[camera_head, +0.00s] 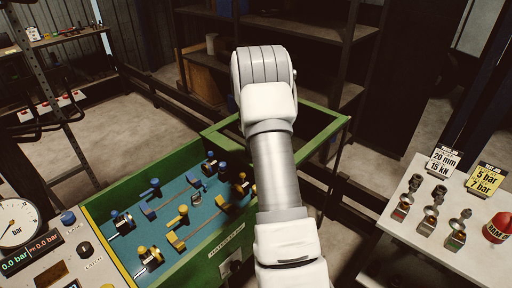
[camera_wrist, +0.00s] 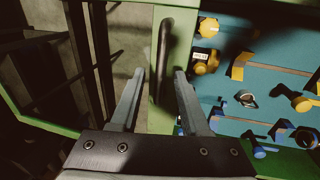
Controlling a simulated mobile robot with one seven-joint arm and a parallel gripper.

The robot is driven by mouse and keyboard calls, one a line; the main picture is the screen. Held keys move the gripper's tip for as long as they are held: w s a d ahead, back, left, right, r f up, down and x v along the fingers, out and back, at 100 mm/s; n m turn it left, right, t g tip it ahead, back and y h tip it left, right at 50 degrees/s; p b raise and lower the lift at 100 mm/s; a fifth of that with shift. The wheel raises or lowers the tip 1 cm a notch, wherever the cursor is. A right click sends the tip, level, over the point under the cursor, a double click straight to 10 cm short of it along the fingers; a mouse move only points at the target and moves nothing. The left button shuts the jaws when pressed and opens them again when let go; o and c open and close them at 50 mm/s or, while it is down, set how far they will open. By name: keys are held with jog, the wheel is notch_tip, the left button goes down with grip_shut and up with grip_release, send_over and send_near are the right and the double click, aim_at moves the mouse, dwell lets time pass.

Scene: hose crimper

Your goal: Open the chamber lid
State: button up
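The green chamber (camera_head: 209,252) has a teal floor with blue and yellow fittings, uncovered in the head view. A green lid frame (camera_head: 327,141) with a see-through middle reaches out to the right of the chamber. In the wrist view, a green strip (camera_wrist: 184,35) of this frame runs beside the teal floor and carries a dark bar handle (camera_wrist: 164,50). My gripper (camera_wrist: 158,73) is open, with one finger on each side of the handle as seen. I cannot tell whether either finger touches it. My arm hides the gripper in the head view.
A gauge panel (camera_head: 45,262) stands at the lower left. A white table (camera_head: 400,238) with metal fittings, a red part (camera_head: 497,228) and label cards stands at the right. Dark shelves (camera_head: 310,30) stand behind. Bare floor (camera_head: 380,160) shows between the lid frame and the table.

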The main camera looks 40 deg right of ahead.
jog(key=a+r, duration=0.3)
jog(key=r, duration=1.4)
jog(key=shift+s+a, duration=0.2)
jog(key=shift+s, duration=0.15)
jog(key=s+a+r+t, duration=0.1)
jog(key=s+a+r, duration=0.25)
jog(key=a, duration=0.25)
jog(key=s+a+r+m+t, duration=0.1)
jog(key=s+a+r, duration=0.25)
jog(key=a, duration=0.25)
jog(key=s+a+r+t, duration=0.1)
jog(key=s+a+r, duration=0.2)
jog(key=s+a, duration=0.25)
jog(key=s+a+f+t+y, duration=0.1)
jog(key=s+a+f, duration=0.1)
jog(key=s+a, duration=0.3)
jog(key=s+a+f+m+t+y, duration=0.1)
jog(key=s+a+f, duration=0.1)
jog(key=s+a, duration=0.4)
jog(key=s, duration=0.5)
jog(key=shift+a, duration=0.15)
